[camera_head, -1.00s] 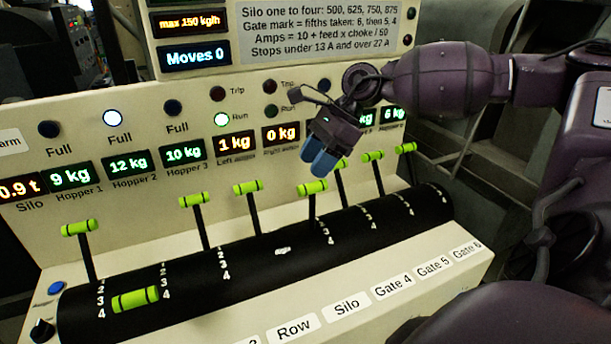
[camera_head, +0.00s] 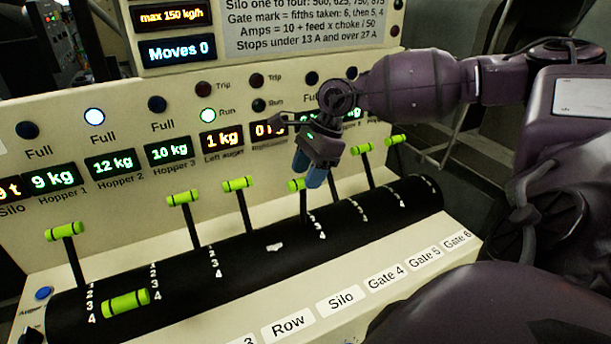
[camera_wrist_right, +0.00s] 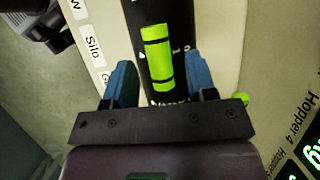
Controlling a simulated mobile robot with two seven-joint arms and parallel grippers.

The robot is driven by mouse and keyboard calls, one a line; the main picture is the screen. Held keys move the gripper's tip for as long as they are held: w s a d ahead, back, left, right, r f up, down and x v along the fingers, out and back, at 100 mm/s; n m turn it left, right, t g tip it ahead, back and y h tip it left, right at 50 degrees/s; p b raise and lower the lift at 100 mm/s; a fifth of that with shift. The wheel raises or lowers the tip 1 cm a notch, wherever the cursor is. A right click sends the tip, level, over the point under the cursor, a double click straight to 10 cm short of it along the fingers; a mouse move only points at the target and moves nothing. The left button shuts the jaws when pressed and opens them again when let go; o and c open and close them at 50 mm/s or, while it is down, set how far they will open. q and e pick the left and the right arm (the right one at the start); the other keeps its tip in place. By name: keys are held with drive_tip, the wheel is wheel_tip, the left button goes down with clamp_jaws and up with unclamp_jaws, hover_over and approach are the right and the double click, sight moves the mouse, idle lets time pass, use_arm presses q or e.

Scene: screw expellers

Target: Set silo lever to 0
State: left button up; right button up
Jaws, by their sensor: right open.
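The silo lever has a bright green cross handle (camera_head: 295,185) on a black stalk and stands up from the black slotted drum, in line with the Silo label (camera_head: 341,300). My right gripper (camera_head: 309,174) is open, blue fingers pointing down at this handle and hiding its right part in the head view. In the right wrist view, the green handle (camera_wrist_right: 158,58) shows between the two spread fingers of the right gripper (camera_wrist_right: 161,75), with a gap on each side. I cannot tell if the fingers are level with it. My left gripper is not in view.
Neighbouring green-handled levers stand close on both sides: the row lever (camera_head: 238,184) to the left, the gate 5 lever (camera_head: 363,147) to the right. One lever handle (camera_head: 126,303) lies low at the front left. The display panel (camera_head: 55,178) rises behind.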

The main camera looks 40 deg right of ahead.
drive_tip(key=shift+w+a+f, duration=0.1)
drive_tip(key=shift+a+f, duration=0.15)
drive_tip(key=shift+f, duration=0.4)
drive_tip(key=shift+c, duration=0.3)
clamp_jaws()
